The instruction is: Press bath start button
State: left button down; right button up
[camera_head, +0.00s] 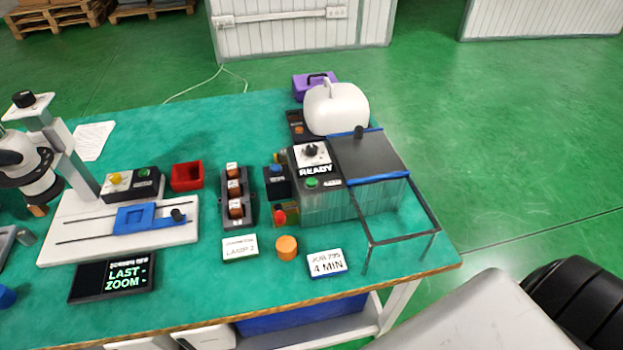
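The bath unit (330,205) stands on the right part of the table, a grey tank with a dark control panel on its front left. The panel has a white READY display (316,169), a black knob (311,150) and a green button (312,183) with a small label beside it. The label is too small to read. A dark lid (368,155) with blue edges covers the tank, and an open wire frame (401,239) extends to its right. Nothing covers the green button. Neither gripper can be made out.
A black box (119,187) with yellow and green buttons stands on the white microscope base (90,235). A red tray (187,176), a rack of copper-coloured pieces (248,211), an orange cylinder (287,248) and a "4 MIN" card (327,263) lie nearby. A white jug (337,108) stands behind the bath.

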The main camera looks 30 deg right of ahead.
grip_shut()
jog(key=shift+d, duration=0.1)
dwell(1.2)
